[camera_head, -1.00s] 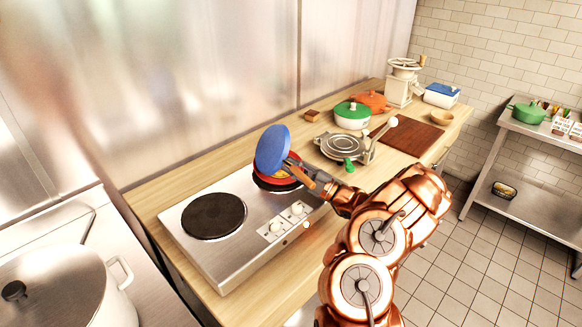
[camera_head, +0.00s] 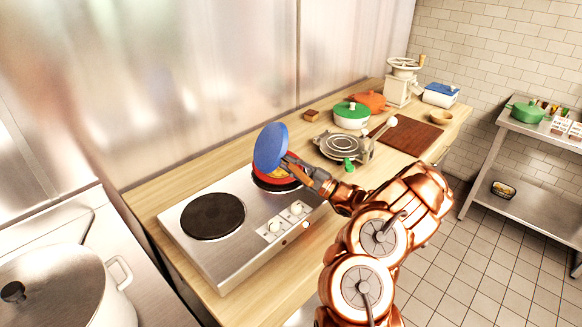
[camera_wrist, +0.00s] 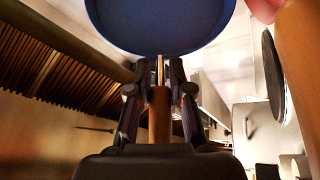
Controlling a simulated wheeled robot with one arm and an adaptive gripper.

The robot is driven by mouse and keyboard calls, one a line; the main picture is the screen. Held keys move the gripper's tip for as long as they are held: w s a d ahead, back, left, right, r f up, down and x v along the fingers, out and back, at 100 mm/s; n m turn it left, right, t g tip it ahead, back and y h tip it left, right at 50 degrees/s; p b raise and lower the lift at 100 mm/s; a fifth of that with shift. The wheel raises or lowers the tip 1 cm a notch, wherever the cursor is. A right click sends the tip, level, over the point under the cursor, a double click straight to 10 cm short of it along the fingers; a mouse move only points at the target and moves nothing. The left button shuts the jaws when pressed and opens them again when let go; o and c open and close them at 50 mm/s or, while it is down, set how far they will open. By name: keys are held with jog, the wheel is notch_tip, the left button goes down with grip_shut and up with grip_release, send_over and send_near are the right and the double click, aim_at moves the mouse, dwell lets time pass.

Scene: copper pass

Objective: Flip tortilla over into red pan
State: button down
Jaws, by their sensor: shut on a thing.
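A blue pan (camera_head: 269,148) is tilted steeply on edge above the right burner, its blue side facing left. My gripper (camera_head: 295,168) is shut on its handle. In the wrist view the blue pan (camera_wrist: 160,25) fills the top, with its brown handle (camera_wrist: 159,115) between the fingers of my gripper (camera_wrist: 160,75). The red pan (camera_head: 277,184) sits on the right burner behind and below the blue pan, partly hidden by it and by my gripper. A yellowish patch shows inside the red pan; I cannot tell whether it is the tortilla.
The left burner (camera_head: 213,216) is empty. A large steel pot (camera_head: 65,285) stands at the lower left.

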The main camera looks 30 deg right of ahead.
jog(key=r, duration=0.1)
jog(key=a+r, duration=0.1)
jog(key=r, duration=0.3)
jog(key=shift+w+a+r, duration=0.1)
jog(key=shift+a+r, duration=0.1)
jog(key=shift+a, duration=0.15)
